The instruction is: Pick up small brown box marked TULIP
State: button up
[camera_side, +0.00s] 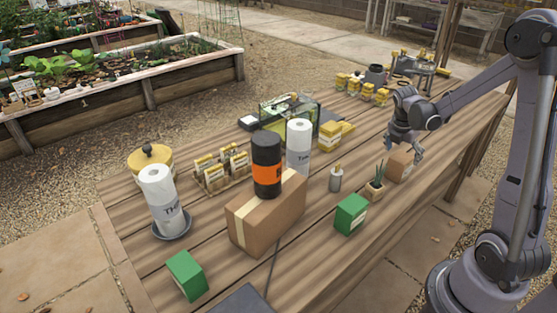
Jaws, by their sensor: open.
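A small brown box (399,164) sits on the wooden table toward the right edge, behind a small potted plant. Any marking on it is too small to read. My gripper (404,142) is at this box, coming from above and behind it. Its fingers are open, with one near the box's right side. I cannot tell whether they touch the box.
The potted plant (375,184) stands close in front of the box, with a green box (350,214) nearer. A large cardboard box (266,217) carries a black and orange cylinder (267,165). Several yellow packets stand farther back. The table's right edge is close.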

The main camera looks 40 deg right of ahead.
jog(key=shift+x, duration=3.2)
jog(key=shift+a+f, duration=0.1)
jog(key=shift+a, duration=0.05)
jog(key=c, duration=1.3)
